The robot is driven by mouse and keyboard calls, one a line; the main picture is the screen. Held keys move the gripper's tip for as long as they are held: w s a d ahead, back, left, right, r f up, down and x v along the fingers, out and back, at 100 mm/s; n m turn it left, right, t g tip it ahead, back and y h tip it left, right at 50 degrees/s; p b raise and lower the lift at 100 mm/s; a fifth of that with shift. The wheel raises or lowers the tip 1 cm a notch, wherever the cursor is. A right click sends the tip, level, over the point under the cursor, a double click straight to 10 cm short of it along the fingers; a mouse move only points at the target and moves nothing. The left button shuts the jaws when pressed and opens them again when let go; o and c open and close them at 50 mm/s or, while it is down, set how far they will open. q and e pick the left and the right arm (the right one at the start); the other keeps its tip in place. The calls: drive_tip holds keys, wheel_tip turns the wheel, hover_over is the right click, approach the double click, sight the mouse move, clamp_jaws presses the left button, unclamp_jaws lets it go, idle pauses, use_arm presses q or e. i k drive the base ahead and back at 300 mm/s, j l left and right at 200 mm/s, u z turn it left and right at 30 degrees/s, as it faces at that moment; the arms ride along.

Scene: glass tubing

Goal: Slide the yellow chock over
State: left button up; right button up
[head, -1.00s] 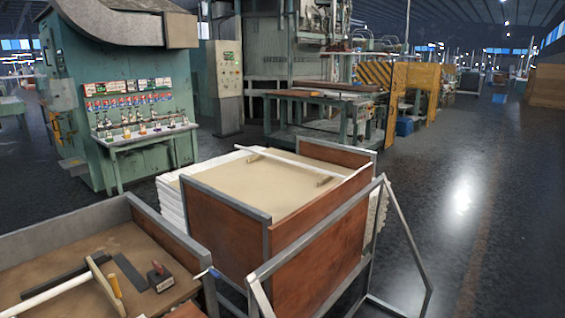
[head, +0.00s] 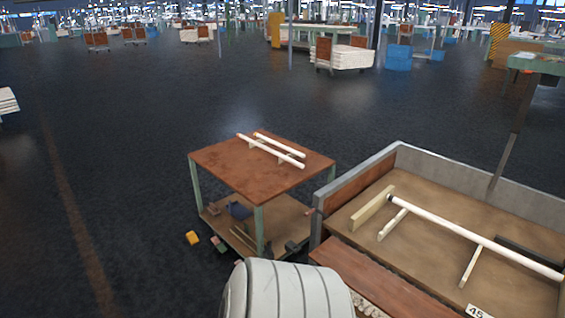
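A small yellow block (head: 192,238), which may be the yellow chock, sits low at the left corner of a small table with a brown top (head: 215,158). It looks to be on the dark floor just outside the lower shelf (head: 285,212). In the walled tray at the right (head: 360,148), a long white tube (head: 440,223) lies slanting over pale wooden strips. I see no clearly yellow piece in the visible part of that tray. Neither of my grippers is in view.
Two white tubes (head: 272,152) lie on the brown tabletop. Small dark and coloured items lie on and beside its lower shelf. A "45" tag (head: 478,312) is at the tray's near side. The dark floor to the left is open; carts stand far back.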

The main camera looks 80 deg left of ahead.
sight(192, 237)
drive_tip(key=u, duration=3.55)
drive_tip(key=i+j, duration=0.2)
drive_tip(key=i, duration=0.25)
drive_tip(key=i+j+z, duration=0.15)
drive_tip(key=i, duration=0.35)
drive_tip(key=i+j, duration=0.3)
drive_tip(key=i, duration=0.15)
drive_tip(key=z, duration=0.05)
